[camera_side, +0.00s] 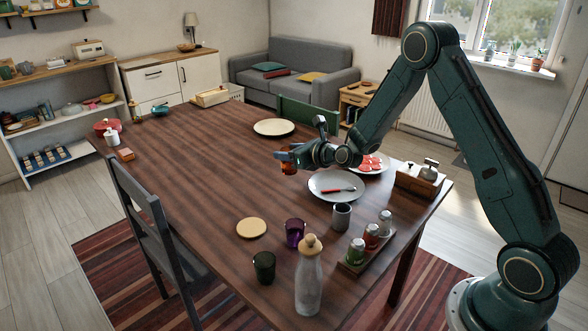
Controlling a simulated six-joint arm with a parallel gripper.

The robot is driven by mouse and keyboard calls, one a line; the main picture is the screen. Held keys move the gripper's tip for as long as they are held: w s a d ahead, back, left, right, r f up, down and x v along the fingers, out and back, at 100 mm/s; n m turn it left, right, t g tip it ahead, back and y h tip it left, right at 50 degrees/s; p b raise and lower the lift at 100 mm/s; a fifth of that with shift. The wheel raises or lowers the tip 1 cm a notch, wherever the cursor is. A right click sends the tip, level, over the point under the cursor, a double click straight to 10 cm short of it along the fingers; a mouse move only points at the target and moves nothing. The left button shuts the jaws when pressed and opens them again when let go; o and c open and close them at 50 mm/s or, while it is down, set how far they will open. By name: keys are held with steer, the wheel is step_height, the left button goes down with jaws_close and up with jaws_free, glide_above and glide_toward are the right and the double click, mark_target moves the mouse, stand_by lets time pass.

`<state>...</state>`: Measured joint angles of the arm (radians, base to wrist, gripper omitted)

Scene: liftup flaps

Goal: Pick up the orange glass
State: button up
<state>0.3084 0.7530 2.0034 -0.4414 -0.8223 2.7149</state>
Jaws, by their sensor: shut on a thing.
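The orange glass (289,168) is at the far-middle part of the dark wooden table (190,165), behind the grey-white plate. It looks upright. My gripper (287,157) reaches in from the right and is shut on the glass near its upper part. The fingers and wrist hide part of the glass. I cannot tell whether its base touches the table.
A plate with a red-handled utensil (336,187) lies under my forearm, with a plate of red food (370,163) behind. In front are a grey mug (341,216), a purple glass (294,232), a green glass (264,267), a bottle (309,280) and a spice tray (352,266). The table's left-middle is clear.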

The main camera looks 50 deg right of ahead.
steer(key=shift+r, duration=1.95)
steer(key=shift+r, duration=0.2)
steer(key=shift+w+a+f+n+y, duration=0.15)
steer(key=shift+w+a+n+y, duration=0.15)
steer(key=shift+w+a+y, duration=0.15)
steer(key=w+a+r+n+g+y, duration=0.1)
steer(key=w+a+n+g+y, duration=0.1)
steer(key=a+n+g+y, duration=0.3)
steer(key=shift+w+a+r+n+y, duration=0.3)
steer(key=shift+a+n+y, duration=2.05)
steer(key=shift+a, duration=1.4)
steer(key=shift+s+m, duration=0.1)
steer(key=shift+m, duration=0.15)
step_height(320, 180, down, 16)
steer(key=shift+f, duration=0.15)
